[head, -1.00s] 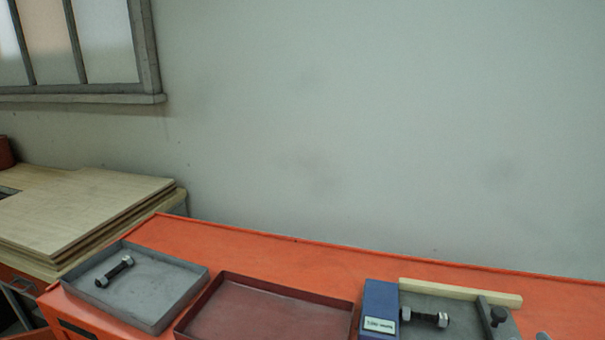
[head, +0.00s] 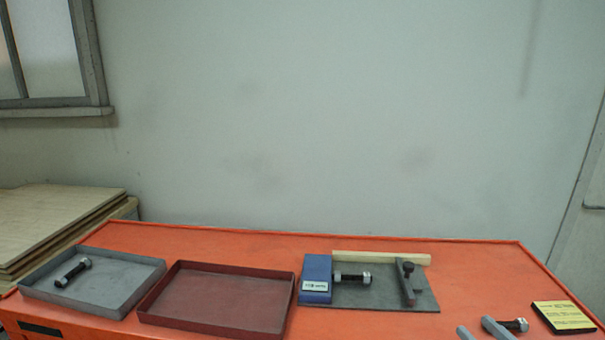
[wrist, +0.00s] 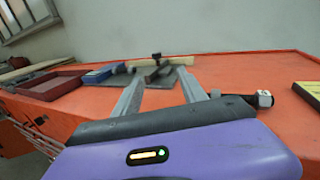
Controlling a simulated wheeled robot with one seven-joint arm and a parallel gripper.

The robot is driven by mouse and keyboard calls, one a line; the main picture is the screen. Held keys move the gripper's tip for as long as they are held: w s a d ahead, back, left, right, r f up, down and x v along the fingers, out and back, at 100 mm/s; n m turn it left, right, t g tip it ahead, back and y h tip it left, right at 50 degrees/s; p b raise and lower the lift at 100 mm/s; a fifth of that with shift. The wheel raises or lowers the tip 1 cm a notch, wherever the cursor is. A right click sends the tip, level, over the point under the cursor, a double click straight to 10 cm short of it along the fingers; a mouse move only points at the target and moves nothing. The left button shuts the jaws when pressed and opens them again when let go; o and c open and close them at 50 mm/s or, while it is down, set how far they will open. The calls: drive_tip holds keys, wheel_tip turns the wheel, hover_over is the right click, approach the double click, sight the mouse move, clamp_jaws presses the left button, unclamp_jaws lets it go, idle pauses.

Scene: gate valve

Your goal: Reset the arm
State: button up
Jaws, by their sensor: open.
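My gripper (head: 484,330) shows at the bottom right of the head view, only its two grey fingertips in the frame. In the wrist view my gripper (wrist: 162,98) has its fingers apart with nothing held between them. A dark bolt with a light nut (head: 513,325) shows beside the right fingertip in the head view.
The orange bench (head: 470,262) holds a grey tray (head: 120,272) with a bolt (head: 73,272), an empty red tray (head: 215,300), a blue block (head: 316,278) on a dark plate (head: 385,295) with another bolt (head: 352,279), and a yellow-black card (head: 563,315). Bench is clear at back right.

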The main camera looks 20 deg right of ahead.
drive_tip(key=shift+s+d+r+n+h, duration=0.1)
drive_tip(key=shift+d+n+h, duration=0.55)
drive_tip(key=shift+d, duration=0.2)
drive_tip(key=shift+s+d+r+n+h, duration=0.1)
drive_tip(key=shift+d+r+n+h, duration=0.2)
drive_tip(key=shift+d+n+h, duration=0.4)
drive_tip(key=shift+s+d+f+n+g+h, duration=0.1)
drive_tip(key=shift+s+d+n+g+h, duration=0.2)
drive_tip(key=shift+n, duration=0.45)
drive_tip(key=s+a+f+n+g+y, duration=0.1)
drive_tip(key=s+a+f+n+y, duration=0.1)
drive_tip(key=s+a+n, duration=1.2)
drive_tip(key=s+a+f+n+g+y, duration=0.1)
drive_tip(key=s+a+n, duration=1.3)
drive_tip(key=a+n, duration=0.3)
drive_tip(key=shift+s+f+g+y+b, duration=0.15)
drive_tip(key=shift+f+g+y+b, duration=0.15)
drive_tip(key=shift+f+y+b, duration=0.1)
